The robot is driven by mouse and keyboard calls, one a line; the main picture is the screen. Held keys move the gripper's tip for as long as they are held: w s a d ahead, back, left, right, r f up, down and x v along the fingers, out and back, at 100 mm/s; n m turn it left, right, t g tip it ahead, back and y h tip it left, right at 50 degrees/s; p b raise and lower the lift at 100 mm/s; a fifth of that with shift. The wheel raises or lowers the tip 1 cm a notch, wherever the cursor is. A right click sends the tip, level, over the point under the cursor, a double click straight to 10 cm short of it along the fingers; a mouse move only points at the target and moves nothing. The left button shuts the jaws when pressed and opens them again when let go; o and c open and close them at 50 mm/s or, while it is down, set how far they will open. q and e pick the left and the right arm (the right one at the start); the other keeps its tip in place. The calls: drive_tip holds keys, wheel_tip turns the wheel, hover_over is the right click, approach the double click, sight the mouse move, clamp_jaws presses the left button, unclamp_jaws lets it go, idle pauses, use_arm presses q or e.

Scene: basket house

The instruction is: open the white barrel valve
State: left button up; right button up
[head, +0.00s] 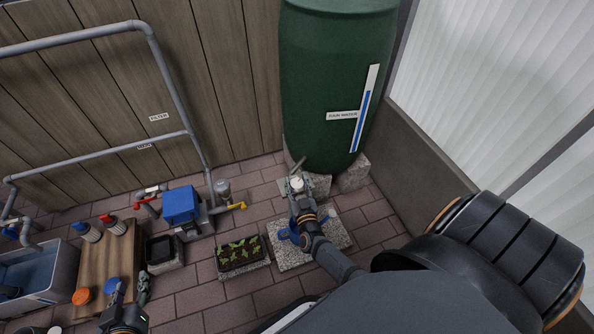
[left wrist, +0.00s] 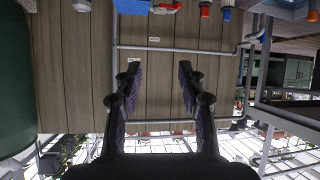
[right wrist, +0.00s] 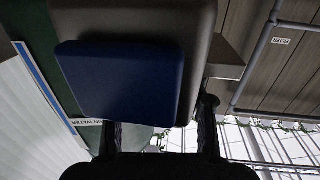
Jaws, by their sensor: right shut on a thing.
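The green rain barrel (head: 335,80) stands at the back. The white valve (head: 297,184) is low at its front, with a grey bar (head: 298,164) behind it. My right gripper (head: 298,192) reaches the valve and appears shut on it. In the right wrist view, a large shaded grey body (right wrist: 205,30) with a blue block (right wrist: 125,82) fills the space ahead of my right gripper (right wrist: 158,130) and hides much of the hold. My left gripper (head: 130,290) is low at the left, near the wooden board; the left wrist view shows its fingers (left wrist: 158,85) apart and empty.
A blue box (head: 181,205) with pipe fittings, a seedling tray (head: 241,253) and a wooden board (head: 108,253) stand left. A blue item (head: 285,236) lies on the stone slab (head: 333,238) beneath my right arm. A low wall (head: 430,160) bounds the right.

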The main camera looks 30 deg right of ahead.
drive_tip(key=shift+m+g+h+p, duration=0.5)
drive_tip(key=shift+m+h, duration=0.3)
drive_tip(key=shift+h, duration=0.4)
use_arm(q)
drive_tip(key=s+f+g, duration=0.5)
drive_tip(key=s+f, duration=0.2)
drive_tip(key=f, duration=0.1)
use_arm(e)
drive_tip(key=shift+m+g+h, duration=0.3)
drive_tip(key=shift+h, duration=0.1)
drive_tip(key=m+g+h+b, duration=0.1)
drive_tip(key=m+g+h, duration=0.1)
drive_tip(key=shift+h, duration=0.3)
use_arm(q)
drive_tip(key=w+r+t, duration=0.6)
drive_tip(key=w+r, duration=0.2)
drive_tip(key=r, duration=0.2)
drive_tip(key=shift+w, duration=0.1)
use_arm(e)
drive_tip(key=o, duration=1.2)
use_arm(q)
drive_tip(key=shift+f, duration=0.1)
